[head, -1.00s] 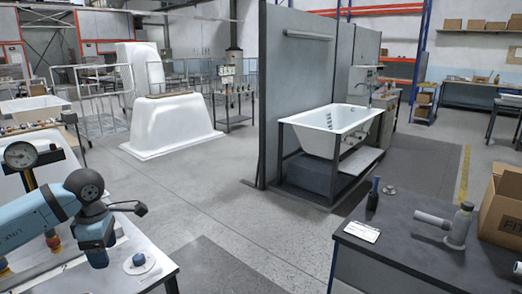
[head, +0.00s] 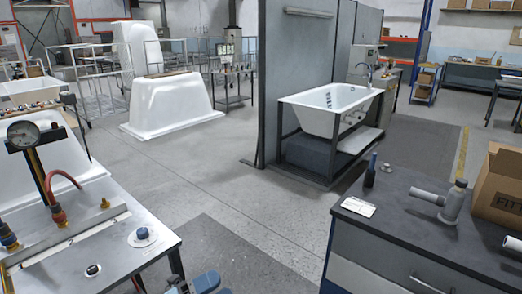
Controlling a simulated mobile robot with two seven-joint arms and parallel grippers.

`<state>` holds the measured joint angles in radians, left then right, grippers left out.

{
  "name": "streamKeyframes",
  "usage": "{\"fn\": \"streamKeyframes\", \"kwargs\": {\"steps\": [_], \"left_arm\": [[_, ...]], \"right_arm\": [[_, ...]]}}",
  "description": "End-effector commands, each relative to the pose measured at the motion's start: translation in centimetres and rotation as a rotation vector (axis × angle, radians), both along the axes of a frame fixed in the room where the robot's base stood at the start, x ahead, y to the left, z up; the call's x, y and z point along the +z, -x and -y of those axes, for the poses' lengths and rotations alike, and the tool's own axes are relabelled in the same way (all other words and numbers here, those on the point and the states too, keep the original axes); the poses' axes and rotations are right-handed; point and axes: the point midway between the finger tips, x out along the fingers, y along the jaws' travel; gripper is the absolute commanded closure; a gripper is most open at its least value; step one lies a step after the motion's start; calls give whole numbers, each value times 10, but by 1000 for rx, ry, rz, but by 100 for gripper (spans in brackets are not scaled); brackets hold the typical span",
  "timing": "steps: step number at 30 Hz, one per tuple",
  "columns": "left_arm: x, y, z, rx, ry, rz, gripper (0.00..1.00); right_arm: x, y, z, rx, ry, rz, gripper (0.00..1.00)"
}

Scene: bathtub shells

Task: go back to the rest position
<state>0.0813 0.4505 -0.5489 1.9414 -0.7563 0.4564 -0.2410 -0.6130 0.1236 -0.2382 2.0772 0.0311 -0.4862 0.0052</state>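Only a small blue and grey piece of my arm (head: 205,283) shows at the bottom edge, left of the middle, in front of the left table. The fingers of my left gripper cannot be made out there. My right arm and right gripper are not in view. No object shows in the grip of either.
The left metal table (head: 112,248) carries a pressure gauge (head: 21,134), a red hose (head: 62,176) and a blue knob (head: 142,234). A dark workbench (head: 400,228) at right holds a grey pipe fitting (head: 455,202) and a cardboard box (head: 500,187). Floor between is clear.

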Motion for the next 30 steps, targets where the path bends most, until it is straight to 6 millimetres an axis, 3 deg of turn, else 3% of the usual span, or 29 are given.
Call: {"fn": "streamKeyframes", "kwargs": {"steps": [5, 8, 15, 20, 21, 22, 30], "left_arm": [[-61, 12, -36, 285, 340, -555, 37], [-106, 31, -58, 426, 492, -851, 37], [-193, 99, -88, 660, 728, -1378, 37], [-232, 150, -96, 770, 838, -1648, 37], [-234, 160, -97, 789, 858, -1698, 37], [-218, 155, -98, 782, 851, -1680, 37], [-165, 156, -101, 785, 832, -1655, 37]], "right_arm": [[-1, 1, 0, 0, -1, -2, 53], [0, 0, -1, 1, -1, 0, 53], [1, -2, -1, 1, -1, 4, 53], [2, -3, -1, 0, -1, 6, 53], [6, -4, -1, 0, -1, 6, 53], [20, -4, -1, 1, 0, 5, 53], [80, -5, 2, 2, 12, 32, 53]]}}
